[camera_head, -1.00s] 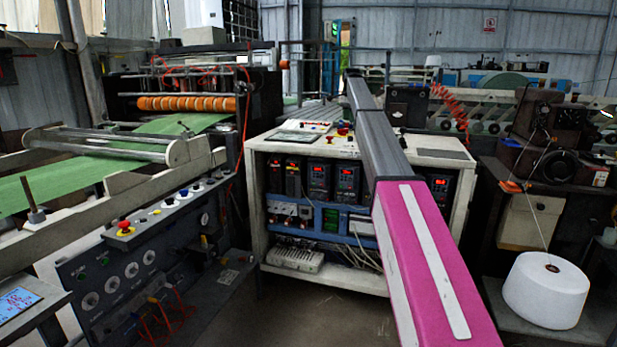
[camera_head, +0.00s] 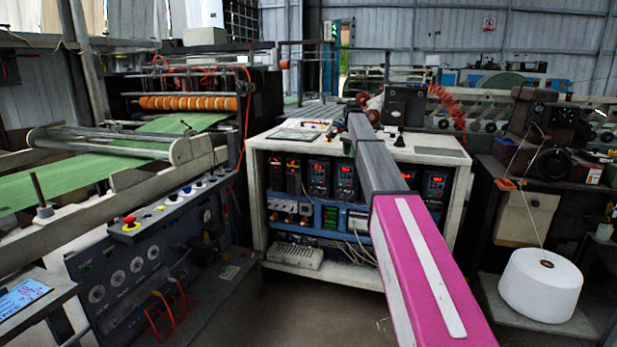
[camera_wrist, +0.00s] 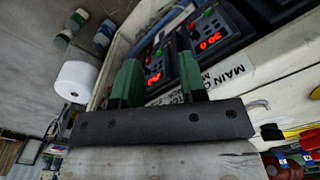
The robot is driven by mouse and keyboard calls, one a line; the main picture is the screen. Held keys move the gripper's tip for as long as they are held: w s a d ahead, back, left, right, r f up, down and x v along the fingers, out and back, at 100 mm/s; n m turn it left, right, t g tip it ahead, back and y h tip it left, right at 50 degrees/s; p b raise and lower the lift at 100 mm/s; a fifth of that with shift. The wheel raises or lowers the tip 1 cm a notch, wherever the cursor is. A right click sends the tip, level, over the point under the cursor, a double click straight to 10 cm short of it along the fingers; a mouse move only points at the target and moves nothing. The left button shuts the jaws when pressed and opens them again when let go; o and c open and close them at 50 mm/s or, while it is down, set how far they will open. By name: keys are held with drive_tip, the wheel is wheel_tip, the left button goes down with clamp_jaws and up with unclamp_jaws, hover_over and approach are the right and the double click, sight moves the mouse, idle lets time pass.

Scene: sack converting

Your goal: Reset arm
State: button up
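My arm, pink then dark grey, reaches from the lower right of the head view over the white control cabinet (camera_head: 418,147).
A machine with a green web (camera_head: 85,178) and a panel of knobs (camera_head: 135,265) stands at left. A white yarn cone (camera_head: 540,285) sits on a low shelf at right. Coloured buttons (camera_wrist: 300,132) show at the wrist view's right edge. Floor in front of the cabinet is clear.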

drive_tip(key=s+f+n, duration=0.5)
drive_tip(key=s+f, duration=1.8)
drive_tip(key=f, duration=0.2)
drive_tip(key=s+f+n, duration=0.2)
drive_tip(key=s+f, duration=0.2)
drive_tip(key=s, duration=0.5)
drive_tip(key=s+f+n, duration=0.1)
drive_tip(key=s+f, duration=0.3)
drive_tip(key=s, duration=0.5)
drive_tip(key=s+f+n, duration=0.2)
drive_tip(key=s+f, duration=0.3)
drive_tip(key=s, duration=0.4)
drive_tip(key=shift+n, duration=0.3)
drive_tip(key=shift+s+d+f, duration=0.1)
